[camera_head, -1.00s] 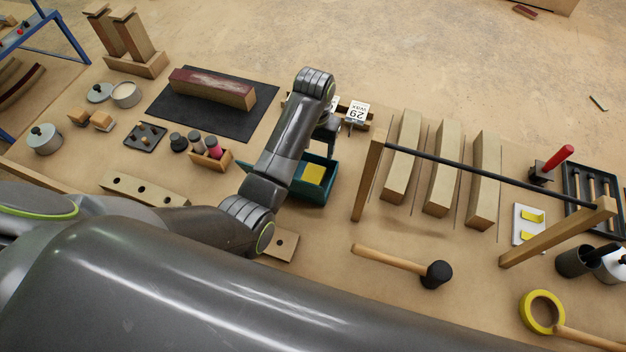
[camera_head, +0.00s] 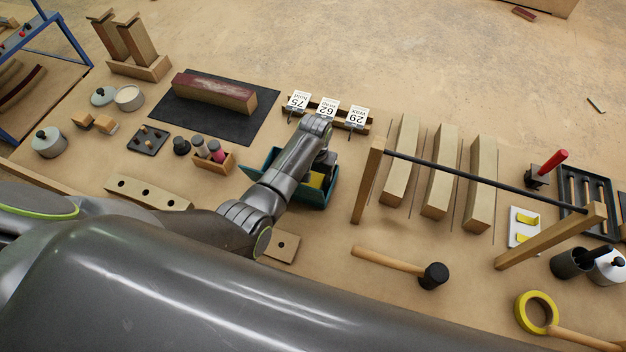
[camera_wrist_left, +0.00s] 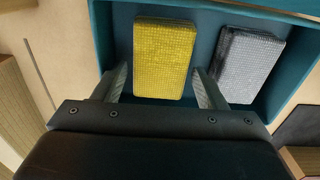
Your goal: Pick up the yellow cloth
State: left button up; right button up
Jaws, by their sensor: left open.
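The yellow cloth (camera_wrist_left: 164,58) is a folded, textured pad lying in a teal tray (camera_wrist_left: 285,18). In the left wrist view my left gripper (camera_wrist_left: 160,84) is open, with one finger near each long side of the cloth's near end. I cannot tell how far above it the fingers are. In the head view my left arm covers much of the tray (camera_head: 322,197), and only a bit of the yellow cloth (camera_head: 316,180) shows. My right gripper is not in view.
A grey cloth (camera_wrist_left: 250,65) lies beside the yellow one in the tray. A small wooden bottle rack (camera_head: 220,163) stands left of the tray. A wooden frame with a dark bar (camera_head: 470,172) stands to the right. A mallet (camera_head: 433,276) lies in front.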

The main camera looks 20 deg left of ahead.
aim_at(314, 176)
pick_arm(q)
jog(key=shift+f, duration=0.2)
jog(key=c, duration=0.7)
jog(key=shift+c, duration=0.2)
jog(key=shift+r, duration=0.15)
notch_tip(314, 176, up, 10)
jog(key=shift+b, duration=0.4)
jog(key=o, duration=0.4)
jog(key=c, duration=0.3)
